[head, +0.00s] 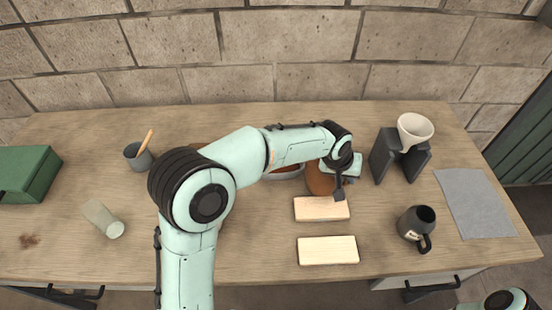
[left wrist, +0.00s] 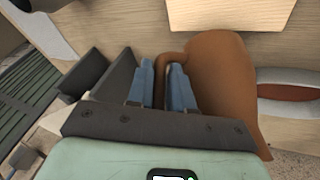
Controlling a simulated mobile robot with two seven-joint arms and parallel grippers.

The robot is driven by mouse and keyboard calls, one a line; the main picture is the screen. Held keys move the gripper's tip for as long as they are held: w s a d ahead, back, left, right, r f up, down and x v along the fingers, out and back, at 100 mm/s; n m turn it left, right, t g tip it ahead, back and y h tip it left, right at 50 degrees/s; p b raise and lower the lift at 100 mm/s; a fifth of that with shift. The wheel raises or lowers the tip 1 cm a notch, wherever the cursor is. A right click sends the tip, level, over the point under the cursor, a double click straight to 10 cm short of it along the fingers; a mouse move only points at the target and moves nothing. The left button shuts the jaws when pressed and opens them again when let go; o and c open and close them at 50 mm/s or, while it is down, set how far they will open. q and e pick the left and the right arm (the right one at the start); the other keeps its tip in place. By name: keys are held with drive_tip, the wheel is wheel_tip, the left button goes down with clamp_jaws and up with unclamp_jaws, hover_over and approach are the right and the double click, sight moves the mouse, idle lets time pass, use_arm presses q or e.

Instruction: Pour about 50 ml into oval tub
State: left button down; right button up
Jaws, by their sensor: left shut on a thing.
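A brown jug (head: 319,180) is at the middle of the table, partly hidden by my left arm. My left gripper (head: 340,186) is shut on its handle. In the left wrist view, the blue finger pads (left wrist: 163,85) close on either side of the handle, with the jug's body (left wrist: 222,85) beside them. A pale oval tub (head: 284,177) lies just left of the jug, mostly hidden behind my left arm; something reddish brown shows inside it. The tub also shows at the right edge of the left wrist view (left wrist: 270,76). The jug's mouth is hidden. My right gripper is out of view.
Two pale wooden blocks (head: 328,251) lie in front of the jug. A dark stand with a white funnel cup (head: 415,127), a dark mug (head: 414,222) and a grey cloth (head: 474,203) are right. A grey pot (head: 138,157), tipped glass (head: 103,219) and green box (head: 28,173) are left.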

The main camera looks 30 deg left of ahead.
use_arm(q)
drive_tip(key=shift+s+d+f+y, duration=0.1)
drive_tip(key=shift+d+f+y, duration=0.55)
drive_tip(key=shift+f, duration=0.2)
drive_tip(key=shift+d+f+m+y+b, duration=0.15)
drive_tip(key=shift+y+b, duration=0.1)
drive_tip(key=shift+y, duration=0.35)
drive_tip(key=shift+d+f+m+y+b, duration=0.1)
drive_tip(key=shift+m+y+b, duration=0.1)
drive_tip(key=shift+y, duration=0.35)
